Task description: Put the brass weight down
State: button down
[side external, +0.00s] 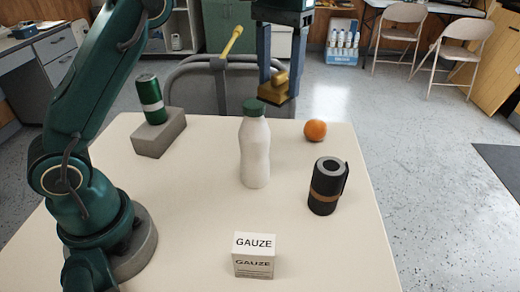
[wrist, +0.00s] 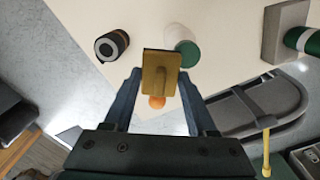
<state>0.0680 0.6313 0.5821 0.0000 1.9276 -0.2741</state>
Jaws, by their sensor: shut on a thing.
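The brass weight (side external: 274,88) is a small gold-coloured block with a raised knob. My gripper (side external: 279,86) points down and is shut on it, one blue finger on each side. In the side view the weight hangs in the air near the table's far edge, just up and right of the green bottle cap. The wrist view shows the weight (wrist: 160,66) between the fingertips, its flat face towards the camera. The weight's underside and its exact height above the table (side external: 200,215) are hard to tell.
A white bottle (side external: 255,152) stands mid-table, close to the weight. An orange (side external: 315,130) and a strapped black roll (side external: 324,190) are to the right. A gauze box (side external: 254,256) is in front. A tilted green can (side external: 152,97) rests on a grey block (side external: 158,140). Table space front left is clear.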

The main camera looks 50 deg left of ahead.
jog(key=s+a+m, duration=0.1)
jog(key=s+a, duration=0.4)
jog(key=a, duration=0.1)
jog(key=w+a+f+n, duration=0.1)
jog(key=a+f+n, duration=0.4)
jog(key=a+n, duration=0.6)
jog(key=w+a+f+n, duration=0.1)
jog(key=a+f+n, duration=0.5)
jog(key=n, duration=0.9)
jog(key=w+d+f, duration=0.3)
jog(key=w+d, duration=0.1)
jog(key=w, duration=0.1)
jog(key=w+d+f, duration=0.2)
jog(key=d, duration=0.1)
jog(key=shift+w+f, duration=0.3)
jog(key=shift+f, duration=2)
jog(key=shift+f, duration=0.15)
jog(key=shift+c, duration=1)
grip_release()
